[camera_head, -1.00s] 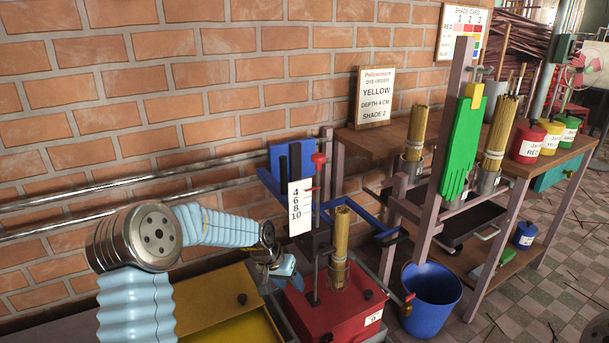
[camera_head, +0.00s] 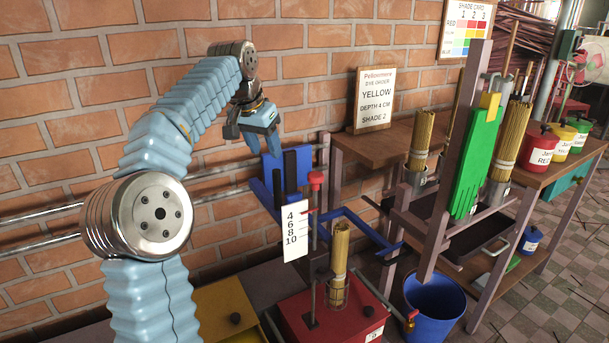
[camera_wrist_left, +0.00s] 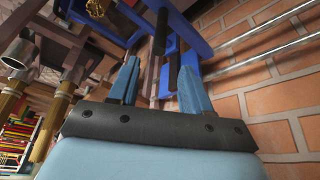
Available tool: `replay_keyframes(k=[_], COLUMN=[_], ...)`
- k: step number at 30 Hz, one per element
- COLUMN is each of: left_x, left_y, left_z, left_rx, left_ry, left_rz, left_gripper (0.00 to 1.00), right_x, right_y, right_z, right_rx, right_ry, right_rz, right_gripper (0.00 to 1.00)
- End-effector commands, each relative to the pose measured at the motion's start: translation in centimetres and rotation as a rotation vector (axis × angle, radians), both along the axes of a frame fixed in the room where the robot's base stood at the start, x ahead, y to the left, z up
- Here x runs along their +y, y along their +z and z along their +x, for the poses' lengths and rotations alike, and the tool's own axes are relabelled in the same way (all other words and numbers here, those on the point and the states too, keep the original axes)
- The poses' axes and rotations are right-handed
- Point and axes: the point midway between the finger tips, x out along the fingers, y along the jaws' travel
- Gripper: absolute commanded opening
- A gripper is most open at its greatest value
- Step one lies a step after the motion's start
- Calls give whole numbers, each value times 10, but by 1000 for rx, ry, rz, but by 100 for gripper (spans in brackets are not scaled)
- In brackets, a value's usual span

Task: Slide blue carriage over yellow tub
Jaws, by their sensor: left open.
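The blue carriage (camera_head: 287,165) hangs on the wall rails behind the red tub (camera_head: 318,318), its blue arms reaching forward. The yellow tub (camera_head: 222,306) stands left of the red tub, partly hidden by my left arm. My left gripper (camera_head: 266,150) is raised at the wall, just above and left of the carriage's back plate, fingers pointing down. In the left wrist view the fingers (camera_wrist_left: 160,85) are apart, with blue carriage parts (camera_wrist_left: 163,30) beyond and between them. I cannot tell whether they touch it. My right gripper is out of view.
An incense bundle (camera_head: 339,262) stands at the red tub, beside a depth scale (camera_head: 295,231) and a red-knobbed rod (camera_head: 316,180). A blue bucket (camera_head: 435,306) is on the floor at right. A green glove (camera_head: 473,160) hangs on a post. The rails (camera_head: 60,228) are bare at left.

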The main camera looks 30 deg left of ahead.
Motion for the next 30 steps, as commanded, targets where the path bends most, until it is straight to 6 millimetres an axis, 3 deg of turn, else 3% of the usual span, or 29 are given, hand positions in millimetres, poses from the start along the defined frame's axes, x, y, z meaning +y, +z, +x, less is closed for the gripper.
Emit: replay_keyframes(k=[5, 18, 24, 30], left_x=[3, 6, 8, 8], left_y=[-11, -100, -120, -123], left_z=[1, 37, 46, 48], left_rx=[4, 3, 1, 0], left_ry=[7, 5, 5, 5], left_rz=[2, 1, 2, 2], left_gripper=[48, 48, 48, 48], right_x=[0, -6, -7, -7], right_y=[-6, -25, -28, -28], right_z=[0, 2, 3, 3], right_rx=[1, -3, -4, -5], right_ry=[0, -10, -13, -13], right_rz=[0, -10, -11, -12], right_gripper=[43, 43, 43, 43])
